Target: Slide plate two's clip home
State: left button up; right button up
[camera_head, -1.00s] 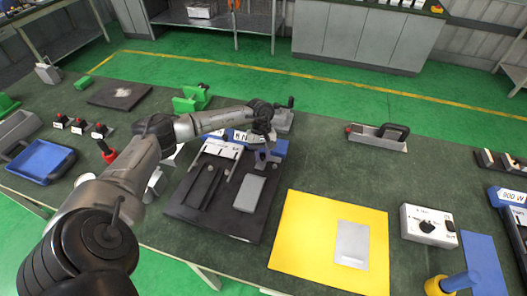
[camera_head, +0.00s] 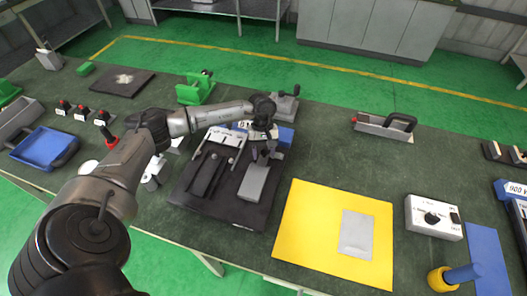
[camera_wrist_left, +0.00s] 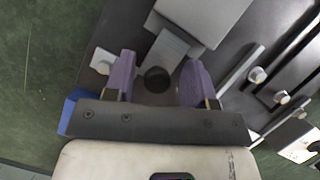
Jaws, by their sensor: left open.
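A dark base plate (camera_head: 220,210) lies on the bench in the head view, with a white-labelled strip (camera_head: 222,136) along its far side. A grey block (camera_head: 253,184) sits on its right part; the block (camera_wrist_left: 203,14) also shows in the left wrist view, with a narrower grey tongue (camera_wrist_left: 166,50) extending from it towards my fingers. I cannot tell which part is plate two's clip. My left gripper (camera_head: 262,155) is over the far end of this block. In the wrist view its purple fingers (camera_wrist_left: 158,82) are open, on either side of a dark round spot near the tongue's end.
Dark rails (camera_head: 207,173) lie left of the block. A yellow sheet with a grey plate (camera_head: 357,232) on it is to the right, and a white switch box (camera_head: 434,217) lies beyond. A handled tool (camera_head: 384,126) stands at the back. Green bench is bare between them.

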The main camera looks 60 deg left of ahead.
pick_arm(q)
jog(key=shift+r, duration=0.1)
jog(key=shift+a+r, duration=0.15)
jog(key=shift+r, duration=0.1)
jog(key=v, duration=1.3)
jog(key=shift+w, duration=0.1)
